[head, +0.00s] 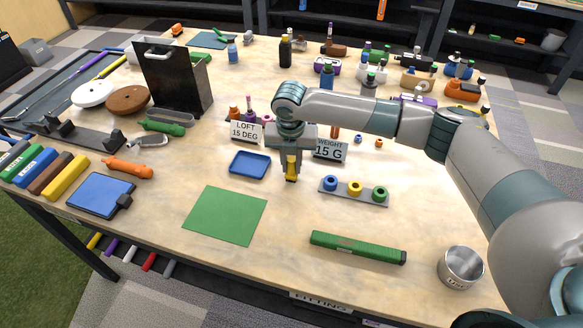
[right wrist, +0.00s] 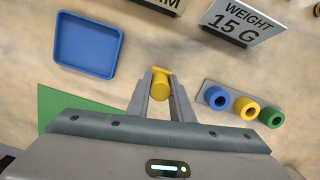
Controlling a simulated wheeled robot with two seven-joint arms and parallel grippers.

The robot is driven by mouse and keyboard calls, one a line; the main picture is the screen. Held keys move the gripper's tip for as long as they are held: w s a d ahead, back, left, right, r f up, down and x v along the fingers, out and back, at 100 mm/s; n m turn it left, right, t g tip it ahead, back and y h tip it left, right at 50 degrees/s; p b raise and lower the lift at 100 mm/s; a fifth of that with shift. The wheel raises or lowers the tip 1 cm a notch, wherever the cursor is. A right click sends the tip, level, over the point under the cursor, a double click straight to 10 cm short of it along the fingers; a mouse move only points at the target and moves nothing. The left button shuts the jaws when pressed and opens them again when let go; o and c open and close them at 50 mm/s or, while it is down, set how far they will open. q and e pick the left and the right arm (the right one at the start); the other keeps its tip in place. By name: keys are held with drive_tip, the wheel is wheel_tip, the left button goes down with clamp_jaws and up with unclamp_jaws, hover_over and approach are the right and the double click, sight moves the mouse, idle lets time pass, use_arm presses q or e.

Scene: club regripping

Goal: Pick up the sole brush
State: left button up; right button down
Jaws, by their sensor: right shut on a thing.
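My right gripper (head: 291,174) is over the middle of the table, pointing down. Its jaws are shut on a small yellow item (right wrist: 160,78) with a rounded body and a flat bar at one end. The yellow item also shows between the fingers in the head view (head: 291,165). The fingers hide part of it, and I cannot tell for certain that it is the sole brush. Whether it touches the table is unclear. My left gripper is not in view.
A blue tray (head: 250,165) is left of the gripper, and a grey holder with blue, yellow and green rings (head: 354,191) is to its right. The weight sign (head: 330,149) stands close behind. A green mat (head: 225,215) and a green bar (head: 357,247) lie nearer the front.

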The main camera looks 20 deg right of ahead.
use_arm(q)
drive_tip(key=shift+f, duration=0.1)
